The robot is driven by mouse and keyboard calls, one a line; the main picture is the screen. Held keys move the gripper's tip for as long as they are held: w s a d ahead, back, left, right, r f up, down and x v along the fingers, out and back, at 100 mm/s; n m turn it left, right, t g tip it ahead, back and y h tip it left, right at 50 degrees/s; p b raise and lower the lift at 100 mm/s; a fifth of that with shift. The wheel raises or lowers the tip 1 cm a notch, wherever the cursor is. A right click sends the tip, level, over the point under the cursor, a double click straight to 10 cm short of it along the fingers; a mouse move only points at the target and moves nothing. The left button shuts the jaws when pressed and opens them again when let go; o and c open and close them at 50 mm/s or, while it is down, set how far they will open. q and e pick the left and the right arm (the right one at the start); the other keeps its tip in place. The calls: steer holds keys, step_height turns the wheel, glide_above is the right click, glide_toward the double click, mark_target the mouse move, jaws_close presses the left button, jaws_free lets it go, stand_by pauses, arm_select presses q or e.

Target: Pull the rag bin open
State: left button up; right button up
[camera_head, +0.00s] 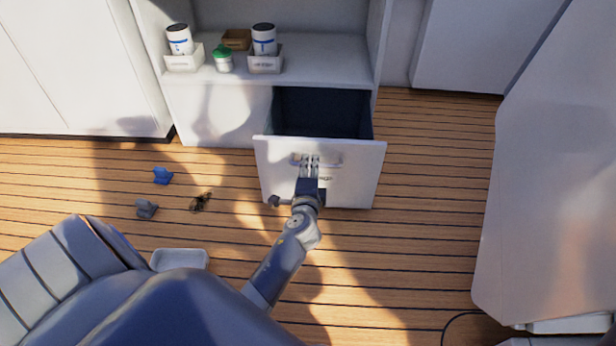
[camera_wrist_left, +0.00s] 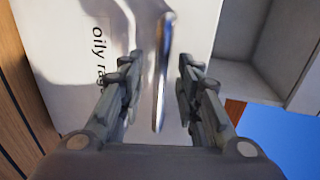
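The rag bin (camera_head: 358,185) is a white drawer standing well out from the white cabinet, its dark, empty-looking inside visible from above. In the left wrist view its front (camera_wrist_left: 80,50) carries the lettering "oily ra…", partly covered by a finger. Its metal bar handle (camera_wrist_left: 162,100) lies between the two fingers of my left gripper (camera_wrist_left: 161,80), with a gap on each side. My left gripper also shows at the drawer front in the head view (camera_head: 309,163). It is open. My right gripper is not in view.
Above the drawer, a shelf (camera_head: 320,62) holds white canisters, small bins and a green-lidded jar (camera_head: 223,60). Blue and grey pieces (camera_head: 162,176) and a dark scrap (camera_head: 201,201) lie on the plank floor. A white tray (camera_head: 180,259) lies nearer. Floor right of the drawer is clear.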

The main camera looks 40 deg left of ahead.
arm_select(q)
steer(key=v, duration=1)
